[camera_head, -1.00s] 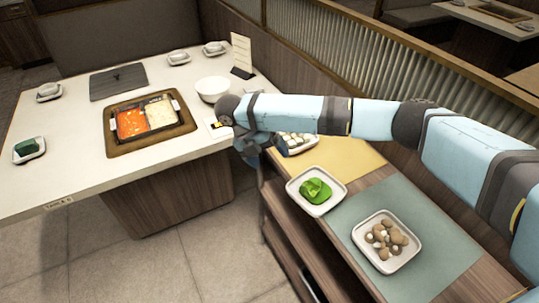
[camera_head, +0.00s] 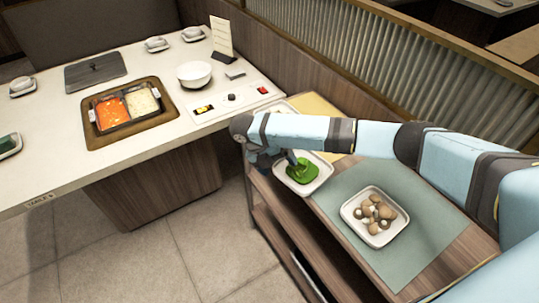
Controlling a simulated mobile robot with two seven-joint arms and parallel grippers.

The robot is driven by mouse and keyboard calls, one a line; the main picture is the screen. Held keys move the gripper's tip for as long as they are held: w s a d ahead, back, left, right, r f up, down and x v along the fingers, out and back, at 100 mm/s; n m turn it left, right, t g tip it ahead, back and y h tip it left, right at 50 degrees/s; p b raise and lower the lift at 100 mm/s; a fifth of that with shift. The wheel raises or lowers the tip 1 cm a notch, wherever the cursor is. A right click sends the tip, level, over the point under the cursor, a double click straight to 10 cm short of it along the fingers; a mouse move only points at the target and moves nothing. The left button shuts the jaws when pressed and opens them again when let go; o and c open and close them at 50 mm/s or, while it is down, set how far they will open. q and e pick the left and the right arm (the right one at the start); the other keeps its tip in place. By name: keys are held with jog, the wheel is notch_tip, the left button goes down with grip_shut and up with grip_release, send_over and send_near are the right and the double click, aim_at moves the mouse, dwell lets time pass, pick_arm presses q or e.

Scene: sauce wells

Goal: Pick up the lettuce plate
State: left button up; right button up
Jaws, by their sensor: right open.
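The lettuce plate is a white square plate (camera_head: 322,180) with green lettuce (camera_head: 302,173) on it. It sits on the side shelf at the right, near the shelf's front edge. My right gripper (camera_head: 292,160) is open, over the left part of the lettuce plate. My right wrist and forearm cover part of the plate's far side. I cannot tell whether the fingers touch the plate or the lettuce. My left gripper is not in view.
A plate of mushrooms (camera_head: 374,216) stands on the green mat (camera_head: 420,215), to the right. Another white plate is partly hidden behind my right arm, by the yellow mat (camera_head: 312,103). The dining table (camera_head: 55,150) holds a two-part pot (camera_head: 127,108) and a white bowl (camera_head: 195,74).

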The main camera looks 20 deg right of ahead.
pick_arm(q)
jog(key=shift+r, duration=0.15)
pick_arm(e)
jog(key=shift+s+d+f, duration=0.15)
jog(key=shift+d+f, duration=0.1)
jog(key=shift+f, duration=0.15)
jog(key=c, duration=1.2)
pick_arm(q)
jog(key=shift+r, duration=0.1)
pick_arm(e)
jog(key=shift+s+a, duration=0.15)
